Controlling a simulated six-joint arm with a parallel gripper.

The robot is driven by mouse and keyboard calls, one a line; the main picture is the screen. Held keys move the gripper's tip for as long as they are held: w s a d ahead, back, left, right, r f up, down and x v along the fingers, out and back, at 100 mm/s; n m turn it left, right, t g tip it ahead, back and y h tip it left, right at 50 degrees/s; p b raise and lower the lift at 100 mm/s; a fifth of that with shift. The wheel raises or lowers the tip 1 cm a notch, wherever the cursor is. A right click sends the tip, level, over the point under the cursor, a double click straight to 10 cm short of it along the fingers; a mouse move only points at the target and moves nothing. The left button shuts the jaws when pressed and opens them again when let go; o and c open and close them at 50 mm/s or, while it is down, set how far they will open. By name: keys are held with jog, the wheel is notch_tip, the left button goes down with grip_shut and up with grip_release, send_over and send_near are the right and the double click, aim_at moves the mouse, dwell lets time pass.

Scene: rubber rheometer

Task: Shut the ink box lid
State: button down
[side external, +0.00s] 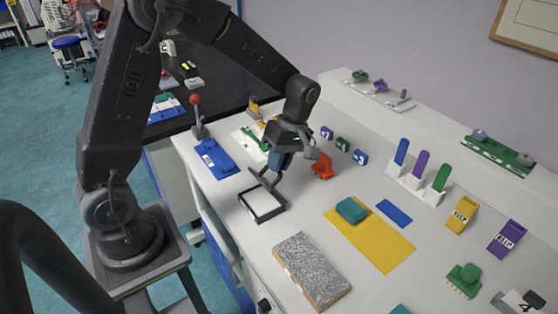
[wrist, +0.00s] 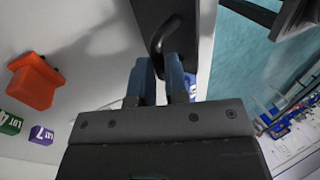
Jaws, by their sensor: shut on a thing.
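The ink box (side external: 279,214) is a shallow black tray with a white pad, near the front edge of the bench in the side view. Its dark lid (side external: 262,181) stands raised at the far side of the tray. In the wrist view the lid is a black panel (wrist: 152,14) with a curved black handle (wrist: 160,32). My gripper (side external: 277,168) is above the far side of the box, pointing down. In the wrist view its blue fingers (wrist: 160,62) are shut on the lid handle. The fingers partly hide the handle.
An orange holder (side external: 323,166) stands right of my gripper, also in the wrist view (wrist: 35,82). A blue tray (side external: 215,159) and red-knobbed lever (side external: 196,112) are left. A grey rough slab (side external: 312,270) and yellow mat (side external: 383,247) lie nearer right.

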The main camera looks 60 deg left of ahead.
aim_at(259, 180)
dwell(0.4)
jog(key=shift+s+t, duration=1.5)
jog(key=shift+t, duration=0.2)
jog(key=shift+s+f, duration=0.2)
jog(key=shift+s, duration=0.35)
jog(key=shift+s+f, duration=0.15)
jog(key=shift+s, duration=0.4)
jog(key=c, duration=1.8)
grip_release()
jog(key=shift+s+f, duration=0.1)
jog(key=shift+s, duration=0.1)
jog(key=o, duration=0.6)
jog(key=shift+w, duration=0.1)
jog(key=shift+o, duration=0.2)
notch_tip(259, 180, up, 14)
jog(key=w, duration=0.1)
jog(key=shift+f, duration=0.1)
